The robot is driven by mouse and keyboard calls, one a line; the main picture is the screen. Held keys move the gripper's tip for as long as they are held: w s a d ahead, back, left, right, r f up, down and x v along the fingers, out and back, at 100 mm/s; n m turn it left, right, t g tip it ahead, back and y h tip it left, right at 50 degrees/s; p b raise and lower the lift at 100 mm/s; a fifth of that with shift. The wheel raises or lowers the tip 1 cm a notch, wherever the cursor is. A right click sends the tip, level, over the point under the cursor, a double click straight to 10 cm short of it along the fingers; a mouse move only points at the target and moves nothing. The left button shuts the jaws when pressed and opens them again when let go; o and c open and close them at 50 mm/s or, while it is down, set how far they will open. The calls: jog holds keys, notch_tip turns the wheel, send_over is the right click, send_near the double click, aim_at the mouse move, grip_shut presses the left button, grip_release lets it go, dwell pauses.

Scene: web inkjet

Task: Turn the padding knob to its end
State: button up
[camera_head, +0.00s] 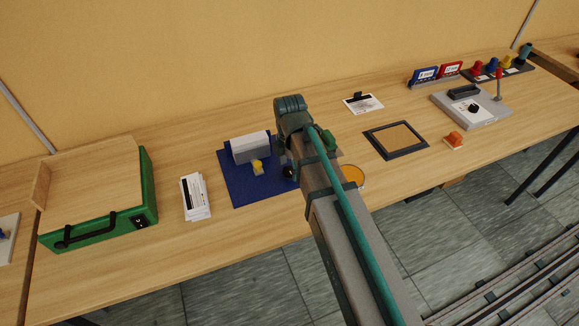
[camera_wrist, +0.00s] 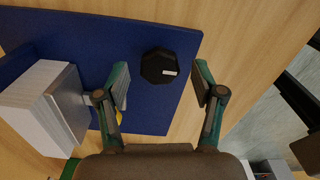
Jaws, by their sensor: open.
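My gripper (camera_wrist: 161,76) is open, with one finger on each side of the knob and gaps on both sides. No contact shows, and the height between fingertips and knob is hard to judge. In the head view the blue board (camera_head: 235,185) lies on the table and the dark knob (camera_head: 289,172) shows beside my arm. My arm hides most of the gripper there. I cannot read any label on the knob.
A grey-white block (camera_head: 250,147) and a yellow part (camera_head: 257,167) are on the board. White cards (camera_head: 195,197) and a green case (camera_head: 100,200) are left. An orange disc (camera_head: 353,175), framed pad (camera_head: 397,139) and grey device (camera_head: 455,107) are right.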

jog(key=shift+f, duration=0.5)
jog(key=c, duration=1.1)
jog(key=shift+c, duration=0.2)
